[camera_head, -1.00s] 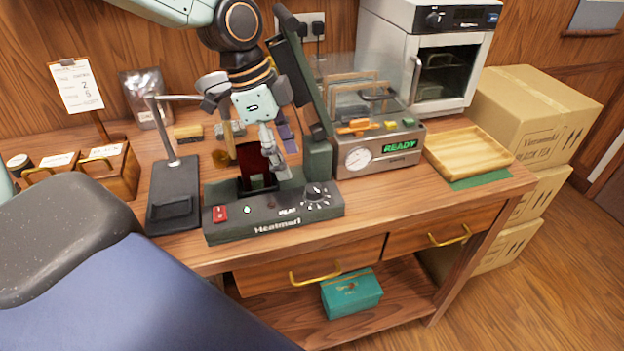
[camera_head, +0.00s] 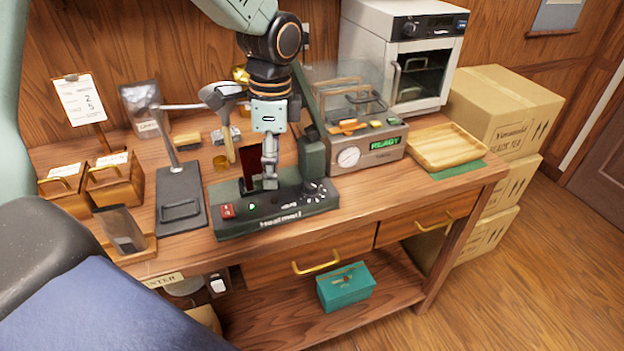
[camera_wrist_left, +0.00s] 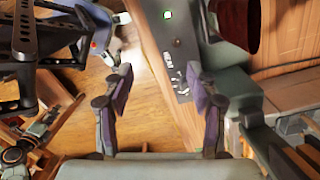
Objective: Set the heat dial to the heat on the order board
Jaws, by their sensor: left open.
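The heat dial (camera_head: 314,190) is a dark round knob ringed by pale marks, at the right end of the dark heater's (camera_head: 278,214) top panel. Its pointer setting is too small to read. My left gripper (camera_head: 270,182) points down over the panel, left of the dial and apart from it. In the left wrist view its fingers (camera_wrist_left: 163,88) are spread and empty. The HEAT label and some dial marks (camera_wrist_left: 207,94) show there, partly hidden by a finger. The order board (camera_head: 80,100) stands at the back left. It carries a 2 and, below it, what looks like a 5.
A dark upright arm (camera_head: 311,125) stands behind the dial, close to my gripper. Left of the heater is a black stand (camera_head: 181,200). A mallet-like tool (camera_head: 226,135) is left of my wrist.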

